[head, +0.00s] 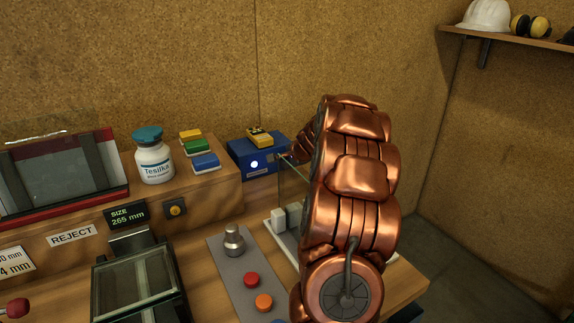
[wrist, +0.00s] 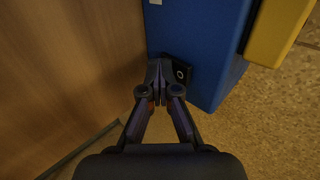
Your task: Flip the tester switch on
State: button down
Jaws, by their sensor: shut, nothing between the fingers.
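The tester appears to be the blue box (head: 240,158) at the back of the bench, with a yellow device (head: 260,137) on top. A round white spot (head: 254,164) glows on its front face. In the wrist view, the blue box (wrist: 205,50) carries a small black switch (wrist: 181,72) with a pale ring mark. My gripper (wrist: 158,72) is shut and empty, its tips right beside the switch's left side; I cannot tell whether they touch it. In the head view, my gripper (head: 285,157) is at the box's right side, partly hidden by my arm.
A Tesilka bottle (head: 154,160) and coloured blocks (head: 198,148) stand on the wooden ledge left of the box. A grey panel (head: 240,275) with a metal knob and buttons lies in front. A glass frame (head: 135,280) stands at the front left.

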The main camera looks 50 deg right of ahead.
jog(key=shift+r, duration=0.2)
jog(key=shift+r+p, duration=0.7)
jog(key=shift+p, duration=0.15)
jog(key=shift+s+a, duration=0.35)
jog(key=shift+s, duration=0.2)
jog(key=s, duration=0.1)
jog(key=s+r, duration=0.1)
jog(key=s, duration=0.2)
jog(key=shift+a+r, duration=0.2)
jog(key=shift+r, duration=0.05)
jog(key=b+v, duration=0.1)
jog(key=v, duration=0.7)
jog(key=shift+a+r, duration=0.25)
jog(key=shift+r, duration=0.15)
jog(key=shift+w, duration=0.2)
